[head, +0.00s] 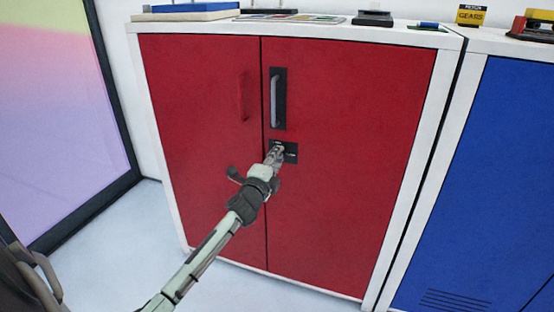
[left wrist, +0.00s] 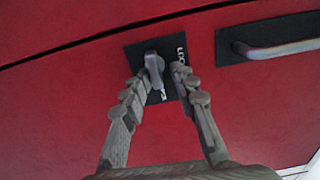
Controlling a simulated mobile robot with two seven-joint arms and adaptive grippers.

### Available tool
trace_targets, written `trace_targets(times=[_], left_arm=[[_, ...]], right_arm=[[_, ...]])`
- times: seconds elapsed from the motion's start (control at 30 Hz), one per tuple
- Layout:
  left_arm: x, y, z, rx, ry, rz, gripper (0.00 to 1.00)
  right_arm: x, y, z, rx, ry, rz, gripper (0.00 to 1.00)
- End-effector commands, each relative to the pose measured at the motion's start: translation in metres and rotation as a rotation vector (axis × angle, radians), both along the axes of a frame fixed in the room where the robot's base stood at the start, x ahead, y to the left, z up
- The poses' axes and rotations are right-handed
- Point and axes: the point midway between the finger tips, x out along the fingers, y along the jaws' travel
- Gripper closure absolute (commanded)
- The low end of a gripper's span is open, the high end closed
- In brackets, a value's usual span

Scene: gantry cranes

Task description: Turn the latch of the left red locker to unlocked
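The red locker (head: 350,110) has two doors with a dark seam between them. A black latch plate (head: 291,158) sits on the right door beside the seam, below the handle (head: 275,102). My left gripper (head: 276,152) is in front of the plate and partly hides it. In the left wrist view, my left gripper (left wrist: 157,80) is open, its fingers on either side of the small grey latch lever (left wrist: 154,66). I cannot tell whether they touch it. White lettering starting "LO" shows on the plate (left wrist: 136,52), partly hidden by a finger. My right gripper is out of view.
A blue locker (head: 490,170) stands to the right. The red locker's white top (head: 400,34) carries trays and flat items. A dark-framed pastel panel (head: 55,110) is at the left. Pale floor (head: 110,245) lies clear in front.

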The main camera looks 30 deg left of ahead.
Motion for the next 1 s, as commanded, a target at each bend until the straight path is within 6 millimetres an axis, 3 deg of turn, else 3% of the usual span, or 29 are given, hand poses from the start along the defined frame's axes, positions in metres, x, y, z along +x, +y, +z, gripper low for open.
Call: trace_targets(times=[0.37, 0.8, 1.0], left_arm=[[-0.007, -0.002, -0.003, -0.002, 0.005, 0.0, 0.69], [-0.089, -0.021, -0.003, -0.002, 0.004, 0.001, 0.69], [-0.112, -0.027, -0.002, -0.002, 0.003, 0.001, 0.69]], right_arm=[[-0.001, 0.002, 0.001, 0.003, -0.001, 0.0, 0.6], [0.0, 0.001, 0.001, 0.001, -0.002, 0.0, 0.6], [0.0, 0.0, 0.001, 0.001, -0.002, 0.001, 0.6]])
